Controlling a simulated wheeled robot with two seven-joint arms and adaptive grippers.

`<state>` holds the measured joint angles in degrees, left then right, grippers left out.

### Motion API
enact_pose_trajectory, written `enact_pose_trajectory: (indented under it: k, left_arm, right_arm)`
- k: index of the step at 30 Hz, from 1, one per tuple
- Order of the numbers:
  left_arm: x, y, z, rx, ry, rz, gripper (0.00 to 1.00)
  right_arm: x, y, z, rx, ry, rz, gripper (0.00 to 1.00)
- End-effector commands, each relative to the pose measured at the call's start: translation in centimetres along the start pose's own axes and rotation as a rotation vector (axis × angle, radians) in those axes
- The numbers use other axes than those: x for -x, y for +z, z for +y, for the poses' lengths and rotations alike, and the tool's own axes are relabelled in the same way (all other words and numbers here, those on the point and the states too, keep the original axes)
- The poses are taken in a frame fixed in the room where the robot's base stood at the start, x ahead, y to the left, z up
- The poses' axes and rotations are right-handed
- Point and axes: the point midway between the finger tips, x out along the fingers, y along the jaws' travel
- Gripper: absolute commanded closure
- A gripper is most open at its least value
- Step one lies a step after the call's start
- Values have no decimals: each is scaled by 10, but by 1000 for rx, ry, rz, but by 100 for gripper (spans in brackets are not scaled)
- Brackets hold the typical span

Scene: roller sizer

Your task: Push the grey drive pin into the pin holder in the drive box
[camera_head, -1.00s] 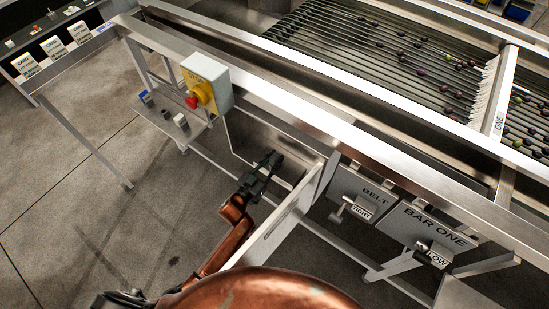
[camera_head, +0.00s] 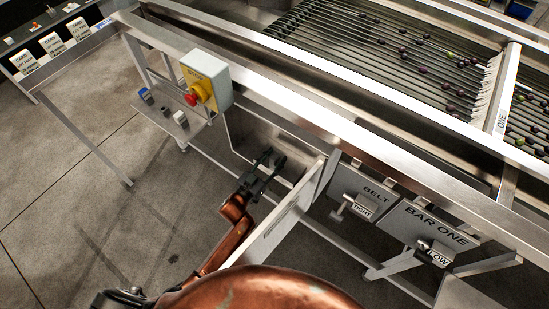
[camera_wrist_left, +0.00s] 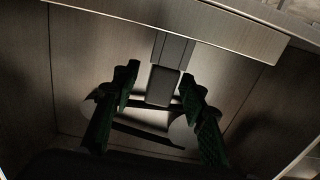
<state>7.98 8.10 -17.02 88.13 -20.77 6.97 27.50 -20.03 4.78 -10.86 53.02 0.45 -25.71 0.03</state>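My left gripper (camera_head: 272,157) reaches into the open metal drive box (camera_head: 262,134) below the machine's front rail. In the left wrist view its two dark fingers (camera_wrist_left: 160,76) are spread apart. A grey block-like piece (camera_wrist_left: 163,84) stands between the fingertips, with a gap to each finger. It meets a lighter grey part (camera_wrist_left: 173,48) on the box wall. These look like the drive pin and its holder, but dim light hides how deep the pin sits. Pale rounded shapes lie behind the fingers. My right gripper is not in view.
A stop box (camera_head: 207,82) with a red button stands left of the drive box. A small shelf (camera_head: 170,112) with little parts is below it. The belt panel (camera_head: 362,196) and bar one panel (camera_head: 432,228) are to the right. Open floor lies left.

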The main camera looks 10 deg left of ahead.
Motion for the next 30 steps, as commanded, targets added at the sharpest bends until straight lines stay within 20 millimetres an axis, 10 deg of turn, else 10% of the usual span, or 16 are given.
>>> enact_pose_trajectory:
  k: [19,30]
  left_arm:
    - [104,1,0,-1,-1,-2,61]
    - [120,0,0,0,0,1,61]
  right_arm:
    - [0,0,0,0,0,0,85]
    - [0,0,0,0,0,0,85]
